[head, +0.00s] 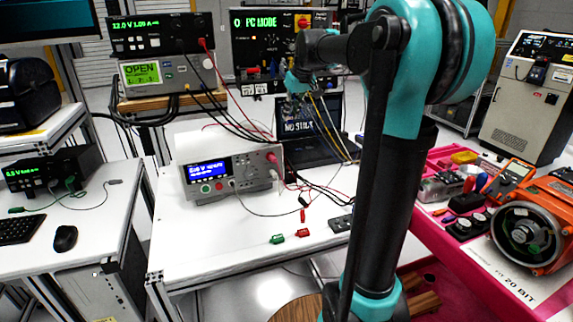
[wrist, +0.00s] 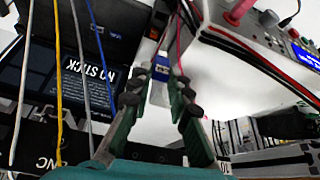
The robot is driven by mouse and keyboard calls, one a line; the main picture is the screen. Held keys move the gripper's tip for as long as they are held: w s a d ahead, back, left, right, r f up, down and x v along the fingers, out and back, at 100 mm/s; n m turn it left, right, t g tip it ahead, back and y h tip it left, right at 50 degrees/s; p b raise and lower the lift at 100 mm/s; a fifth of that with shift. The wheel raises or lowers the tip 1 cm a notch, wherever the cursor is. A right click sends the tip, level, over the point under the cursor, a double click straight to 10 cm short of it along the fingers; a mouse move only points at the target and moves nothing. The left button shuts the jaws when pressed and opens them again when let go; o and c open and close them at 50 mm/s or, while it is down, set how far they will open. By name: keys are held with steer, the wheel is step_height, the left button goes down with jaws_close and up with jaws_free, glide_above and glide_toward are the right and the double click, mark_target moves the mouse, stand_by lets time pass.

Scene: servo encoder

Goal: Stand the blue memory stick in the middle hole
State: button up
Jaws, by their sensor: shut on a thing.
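My gripper (wrist: 158,105) shows in the wrist view with its green fingers closed in on a small stick with a blue and white surface, the blue memory stick (wrist: 161,73). The stick sits between the fingertips, clear of any hole. In the head view my gripper (head: 297,88) hangs in front of the laptop (head: 315,150), high above the white bench, and the stick is too small to make out there. The laptop screen reads "NO STICK". I cannot make out the middle hole in either view. A small dark block (head: 341,223) lies at the bench's right edge, partly behind my arm.
A power supply (head: 232,172) stands on the white bench (head: 190,255), with red and black leads running across it. Red and green clips (head: 290,236) lie near the front. A pink cart (head: 470,270) with parts and an orange motor (head: 530,232) stands at right.

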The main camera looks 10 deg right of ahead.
steer(key=shift+m, duration=0.3)
steer(key=shift+f, duration=0.15)
steer(key=shift+s+d+f+x, duration=0.1)
steer(key=shift+s+d+x, duration=0.15)
steer(key=shift+x, duration=2.15)
steer(key=shift+s+d+f+x, duration=0.1)
steer(key=shift+d+x, duration=0.1)
steer(key=shift+x, duration=2.2)
steer(key=shift+s+d+f+x, duration=0.15)
steer(key=shift+s+d+x, duration=0.1)
steer(key=shift+x, duration=2.15)
jaws_close()
steer(key=shift+f, duration=1.4)
steer(key=shift+f, duration=1.15)
steer(key=o, duration=0.9)
jaws_free()
steer(key=shift+c, duration=0.2)
